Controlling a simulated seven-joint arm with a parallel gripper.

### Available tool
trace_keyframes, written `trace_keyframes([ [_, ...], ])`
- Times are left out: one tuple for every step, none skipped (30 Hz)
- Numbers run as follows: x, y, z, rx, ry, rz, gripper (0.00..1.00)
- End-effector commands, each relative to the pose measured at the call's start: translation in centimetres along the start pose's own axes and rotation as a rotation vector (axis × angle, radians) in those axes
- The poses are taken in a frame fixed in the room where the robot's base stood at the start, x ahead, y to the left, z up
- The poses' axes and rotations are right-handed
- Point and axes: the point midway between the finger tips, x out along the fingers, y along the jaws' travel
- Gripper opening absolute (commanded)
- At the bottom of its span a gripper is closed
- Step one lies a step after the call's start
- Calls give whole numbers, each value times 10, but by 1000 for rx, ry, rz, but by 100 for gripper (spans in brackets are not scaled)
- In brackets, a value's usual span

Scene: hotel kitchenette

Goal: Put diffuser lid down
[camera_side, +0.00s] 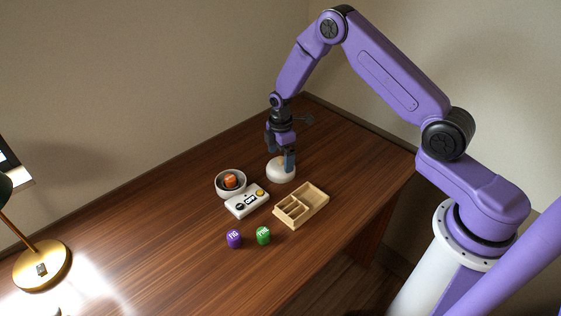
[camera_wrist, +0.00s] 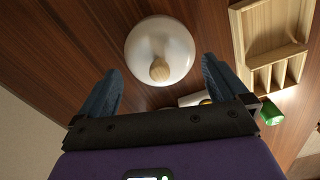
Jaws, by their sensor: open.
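The diffuser lid (camera_side: 281,172) is a white, rounded dome that appears to rest on the wooden table at the back. Its light wooden knob (camera_wrist: 160,70) points up toward the wrist camera, and the white dome (camera_wrist: 158,38) shows whole beyond it. My gripper (camera_side: 280,158) is directly above the lid, pointing down. In the wrist view, my gripper (camera_wrist: 161,68) has its two blue fingers spread wide, one on each side of the knob and apart from it. Whether a diffuser body is under the lid cannot be told.
A bowl (camera_side: 219,190) with an orange cube (camera_side: 230,181) stands left of the lid. A white panel with buttons (camera_side: 240,204) and a wooden compartment tray (camera_side: 318,202) lie in front. Purple (camera_side: 234,239) and green (camera_side: 263,235) cubes are nearer. A brass lamp (camera_side: 42,265) stands far left.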

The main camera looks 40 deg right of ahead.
Motion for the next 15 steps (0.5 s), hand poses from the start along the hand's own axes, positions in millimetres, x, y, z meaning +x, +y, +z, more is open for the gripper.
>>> trace_keyframes([
  [-12, 1, 0, 0, 2, 5, 100],
  [-18, 1, 0, 0, 2, 4, 100],
  [-26, 1, 0, 0, 2, 5, 100],
  [-31, 1, 0, 0, 2, 5, 100],
  [-37, 1, 0, 0, 2, 5, 100],
  [-44, 1, 0, 0, 2, 5, 100],
  [-50, 1, 0, 0, 2, 4, 100],
  [-55, 1, 0, 0, 1, 4, 100],
  [-61, 1, 0, 0, 1, 4, 100],
  [-65, 0, 0, 0, 1, 3, 100],
  [-70, 1, 0, 0, 1, 4, 100],
  [-74, 1, 0, 0, 1, 3, 100],
  [-78, 0, 0, 0, 1, 2, 100],
  [-80, 1, 0, 0, 1, 2, 100],
  [-83, 0, 0, 0, 1, 2, 100],
])
